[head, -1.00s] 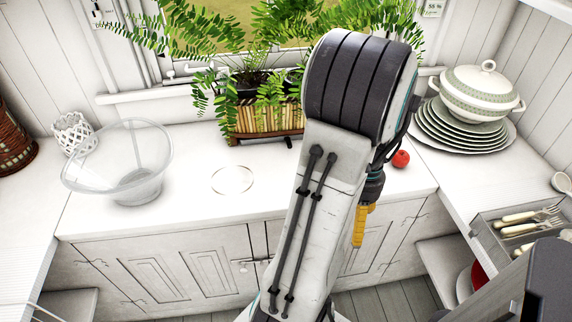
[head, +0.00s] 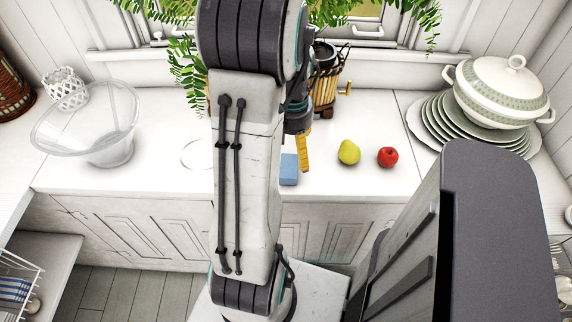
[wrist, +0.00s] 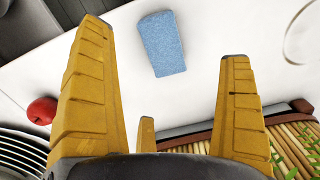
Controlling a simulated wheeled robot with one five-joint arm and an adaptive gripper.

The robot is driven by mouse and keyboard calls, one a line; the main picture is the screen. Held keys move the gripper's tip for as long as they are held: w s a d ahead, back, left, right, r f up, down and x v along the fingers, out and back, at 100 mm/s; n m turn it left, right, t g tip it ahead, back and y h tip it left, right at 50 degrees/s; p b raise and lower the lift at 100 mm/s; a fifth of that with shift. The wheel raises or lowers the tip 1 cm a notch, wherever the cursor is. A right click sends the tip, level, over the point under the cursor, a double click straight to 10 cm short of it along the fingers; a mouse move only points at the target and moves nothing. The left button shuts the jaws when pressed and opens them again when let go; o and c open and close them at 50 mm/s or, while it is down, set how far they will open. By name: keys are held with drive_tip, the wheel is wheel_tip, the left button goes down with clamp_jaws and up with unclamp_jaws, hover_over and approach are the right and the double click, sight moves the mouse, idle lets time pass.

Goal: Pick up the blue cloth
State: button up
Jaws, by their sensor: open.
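The blue cloth (head: 289,169) looks like a small flat blue block on the white counter, partly hidden behind my arm in the head view. In the wrist view the blue cloth (wrist: 161,43) lies beyond the fingertips, between them and near the top of the picture. My gripper (wrist: 165,45) has yellow fingers spread wide, open and empty. In the head view only one yellow finger of my gripper (head: 303,152) shows clearly, above and just right of the cloth. I see no contact between the fingers and the cloth.
A yellow-green pear (head: 349,152) and a red apple (head: 388,157) stand right of the cloth. A planter with ferns (head: 186,75) is behind. A clear bowl (head: 100,130) stands left. Stacked plates (head: 425,122) and a tureen (head: 500,95) are at right.

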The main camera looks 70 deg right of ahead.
sight(293, 165)
drive_tip(key=shift+s+f, duration=0.15)
drive_tip(key=shift+f, duration=1.7)
drive_tip(key=shift+s+f, duration=0.15)
drive_tip(key=shift+f, duration=1.7)
drive_tip(key=shift+c, duration=0.3)
drive_tip(key=c, duration=1.2)
drive_tip(key=shift+r, duration=0.15)
drive_tip(key=shift+c, duration=0.2)
drive_tip(key=shift+r, duration=0.4)
wheel_tip(293, 165, up, 4)
drive_tip(key=shift+f, duration=0.25)
drive_tip(key=s+a+r, duration=0.6)
drive_tip(key=s+a, duration=0.2)
drive_tip(key=shift+s+r, duration=0.25)
